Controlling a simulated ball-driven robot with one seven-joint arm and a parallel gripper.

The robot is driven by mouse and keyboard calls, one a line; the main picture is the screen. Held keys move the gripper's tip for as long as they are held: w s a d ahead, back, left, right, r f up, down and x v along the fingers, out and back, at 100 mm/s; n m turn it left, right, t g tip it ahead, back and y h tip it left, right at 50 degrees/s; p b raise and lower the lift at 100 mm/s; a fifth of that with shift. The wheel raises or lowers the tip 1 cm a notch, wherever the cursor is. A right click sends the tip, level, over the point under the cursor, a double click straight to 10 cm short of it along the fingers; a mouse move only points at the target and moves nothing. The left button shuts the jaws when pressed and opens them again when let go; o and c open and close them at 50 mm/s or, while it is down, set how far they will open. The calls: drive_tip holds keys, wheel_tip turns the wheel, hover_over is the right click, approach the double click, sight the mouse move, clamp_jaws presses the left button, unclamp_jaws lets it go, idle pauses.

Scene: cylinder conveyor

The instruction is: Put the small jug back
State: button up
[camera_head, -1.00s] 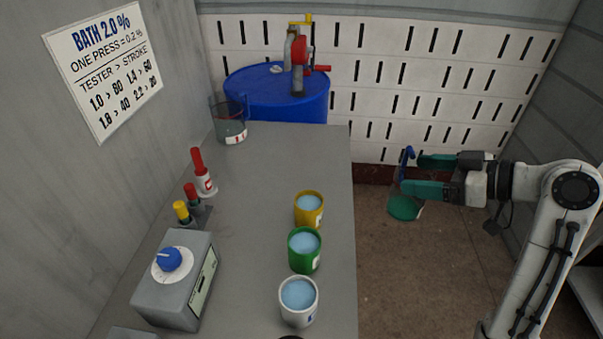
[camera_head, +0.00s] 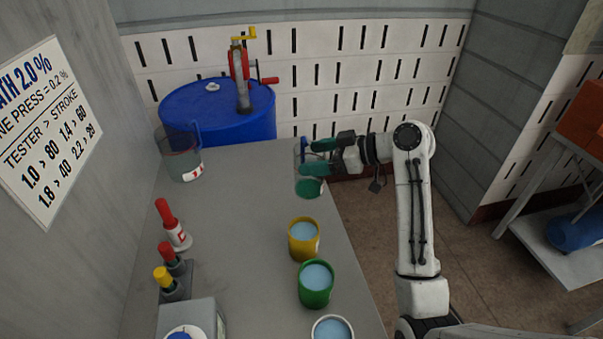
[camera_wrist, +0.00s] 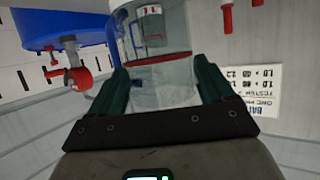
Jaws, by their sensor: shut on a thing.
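In the wrist view the clear wall of the small jug (camera_wrist: 160,94) shows between my green fingers (camera_wrist: 163,90). A larger clear jug (camera_head: 180,158) with a dark blue handle and a red-and-white label stands at the back left of the grey table (camera_head: 235,235).
Yellow (camera_head: 303,241), green (camera_head: 316,287) and white (camera_head: 333,329) cups of blue liquid line the right side. Red (camera_head: 172,226) and yellow-topped (camera_head: 170,283) items stand left. A blue drum (camera_head: 220,117) with a red hand pump (camera_head: 240,75) stands behind. The table's middle is clear.

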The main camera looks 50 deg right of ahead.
drive_tip(key=w+f, duration=0.2)
drive_tip(key=f, duration=0.1)
drive_tip(key=w+d+f, duration=0.1)
drive_tip(key=w+f, duration=0.2)
drive_tip(key=shift+d+p, duration=0.2)
drive_tip(key=shift+p, duration=0.15)
drive_tip(key=shift+w+f+p, duration=0.2)
drive_tip(key=shift+f+p, duration=0.35)
drive_tip(key=shift+f, duration=1.1)
drive_tip(key=shift+f, duration=0.2)
drive_tip(key=o, duration=1.2)
drive_tip(key=shift+r, duration=0.1)
drive_tip(key=shift+c, duration=0.2)
